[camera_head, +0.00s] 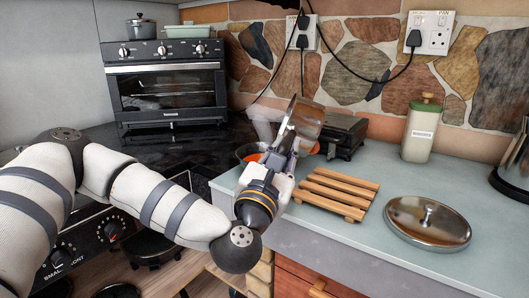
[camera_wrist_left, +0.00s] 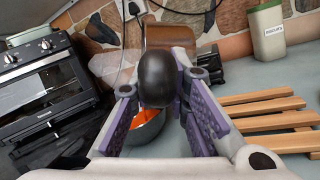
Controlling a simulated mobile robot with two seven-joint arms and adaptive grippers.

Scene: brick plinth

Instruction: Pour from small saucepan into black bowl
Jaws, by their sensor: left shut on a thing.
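The small saucepan (camera_head: 308,117), brownish and shiny, is held tilted above the counter in the head view. Its pan body (camera_wrist_left: 170,36) also shows at the top of the wrist view, behind its dark handle end (camera_wrist_left: 158,80). My left gripper (camera_head: 284,158) is shut on the handle, with its purple fingers on both sides of it. The black bowl (camera_wrist_left: 148,133) sits on the counter below the saucepan, with orange contents inside. In the head view the bowl (camera_head: 241,158) is partly hidden by my gripper. My right gripper is out of view.
A wooden slatted rack (camera_head: 335,193) and metal lid (camera_head: 428,220) lie on the counter to the right. A toaster oven (camera_head: 166,85) is at the back left. A blurry translucent object (camera_head: 264,122) stands near the bowl.

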